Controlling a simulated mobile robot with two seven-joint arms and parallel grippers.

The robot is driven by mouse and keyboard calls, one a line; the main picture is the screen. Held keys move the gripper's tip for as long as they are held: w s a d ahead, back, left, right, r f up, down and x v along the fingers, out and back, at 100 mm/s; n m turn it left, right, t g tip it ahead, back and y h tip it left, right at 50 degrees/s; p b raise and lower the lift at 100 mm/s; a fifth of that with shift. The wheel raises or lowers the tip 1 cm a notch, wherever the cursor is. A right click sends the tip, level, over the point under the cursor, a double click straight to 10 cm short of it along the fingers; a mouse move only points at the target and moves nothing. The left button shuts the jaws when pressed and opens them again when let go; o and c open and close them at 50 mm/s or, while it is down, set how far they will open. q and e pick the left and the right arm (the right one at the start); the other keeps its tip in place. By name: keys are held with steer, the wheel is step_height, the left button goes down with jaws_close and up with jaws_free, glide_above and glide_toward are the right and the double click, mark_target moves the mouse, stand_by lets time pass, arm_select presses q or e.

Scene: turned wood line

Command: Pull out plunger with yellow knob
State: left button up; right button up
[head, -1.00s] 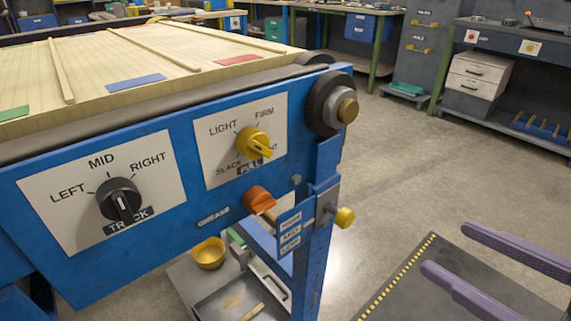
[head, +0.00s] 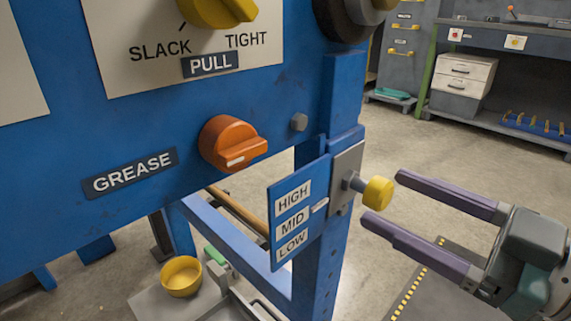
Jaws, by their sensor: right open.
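The plunger's yellow knob (head: 378,194) sticks out to the right on a short grey stem from a metal plate (head: 347,176) on the blue leg (head: 318,262). A blue HIGH, MID, LOW label plate (head: 298,212) is beside it, with a small pale pointer near MID. My right gripper (head: 382,199) comes in from the right, open, its two purple fingers pointing at the knob. The fingertips are close to the knob, one above and one below in the picture; I cannot tell whether they touch it. My left gripper is not in view.
An orange GREASE knob (head: 232,143) and a yellow PULL dial (head: 218,10) are on the blue panel to the left. A yellow bowl (head: 182,276) stands on a lower shelf. Clear floor lies right of the leg, with a dark mat (head: 437,277) below my gripper.

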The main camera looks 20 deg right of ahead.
mark_target(388, 197)
steer(key=shift+b+x, duration=0.3)
steer(key=shift+x, duration=1.4)
jaws_close()
